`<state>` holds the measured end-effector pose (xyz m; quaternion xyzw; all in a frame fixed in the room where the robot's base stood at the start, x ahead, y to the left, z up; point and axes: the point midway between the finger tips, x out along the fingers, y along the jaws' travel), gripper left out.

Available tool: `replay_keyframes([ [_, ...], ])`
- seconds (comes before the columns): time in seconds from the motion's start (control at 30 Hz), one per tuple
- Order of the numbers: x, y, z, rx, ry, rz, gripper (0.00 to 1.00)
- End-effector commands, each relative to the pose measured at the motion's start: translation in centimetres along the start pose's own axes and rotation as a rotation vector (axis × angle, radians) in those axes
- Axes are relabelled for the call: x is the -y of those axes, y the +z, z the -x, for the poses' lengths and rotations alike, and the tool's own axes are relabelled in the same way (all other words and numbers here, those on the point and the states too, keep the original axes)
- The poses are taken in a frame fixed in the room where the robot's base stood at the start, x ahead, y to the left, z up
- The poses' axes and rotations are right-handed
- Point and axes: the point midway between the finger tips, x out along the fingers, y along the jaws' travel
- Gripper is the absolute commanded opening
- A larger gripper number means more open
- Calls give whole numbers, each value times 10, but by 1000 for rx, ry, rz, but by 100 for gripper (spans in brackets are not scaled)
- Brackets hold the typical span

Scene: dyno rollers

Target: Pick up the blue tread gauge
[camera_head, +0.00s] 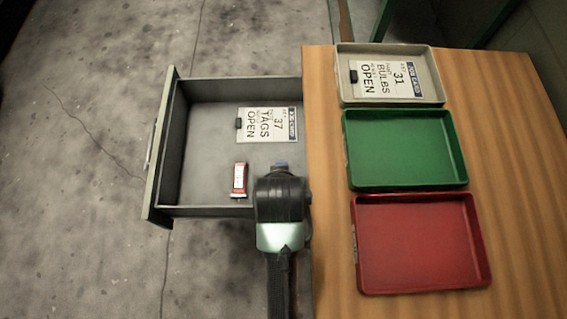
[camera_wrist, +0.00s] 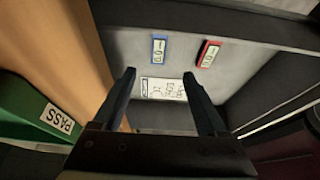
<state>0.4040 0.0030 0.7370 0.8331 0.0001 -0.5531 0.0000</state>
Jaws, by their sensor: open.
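The blue tread gauge (camera_wrist: 159,48) lies on the floor of the open drawer (camera_head: 205,150). In the wrist view it is blue-edged with a pale face, beyond my fingertips and roughly centred between them. In the head view only a small blue part of it (camera_head: 281,165) shows past my gripper, which hides the rest. My gripper (camera_wrist: 159,74) is open and empty, and the gauge is not between its fingers. In the head view my gripper (camera_head: 281,190) is over the drawer's right front part, beside the wooden bench.
A similar red gauge (camera_head: 239,181) lies left of my gripper in the drawer. A tags card (camera_head: 267,125) with a small black item lies farther back. The wooden bench (camera_head: 325,200) carries a beige tray (camera_head: 393,102) with a card, an empty green tray (camera_head: 405,150) and an empty red tray (camera_head: 420,245).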

Motion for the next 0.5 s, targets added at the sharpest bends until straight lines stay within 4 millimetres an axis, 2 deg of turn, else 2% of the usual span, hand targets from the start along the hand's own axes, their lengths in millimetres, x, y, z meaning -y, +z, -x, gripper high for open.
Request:
replay_keyframes([
  [0.07,0,6,-11,14,0,0,75],
  [0.3,0,5,-56,12,0,0,75],
  [0.5,0,4,-76,8,0,0,75],
])
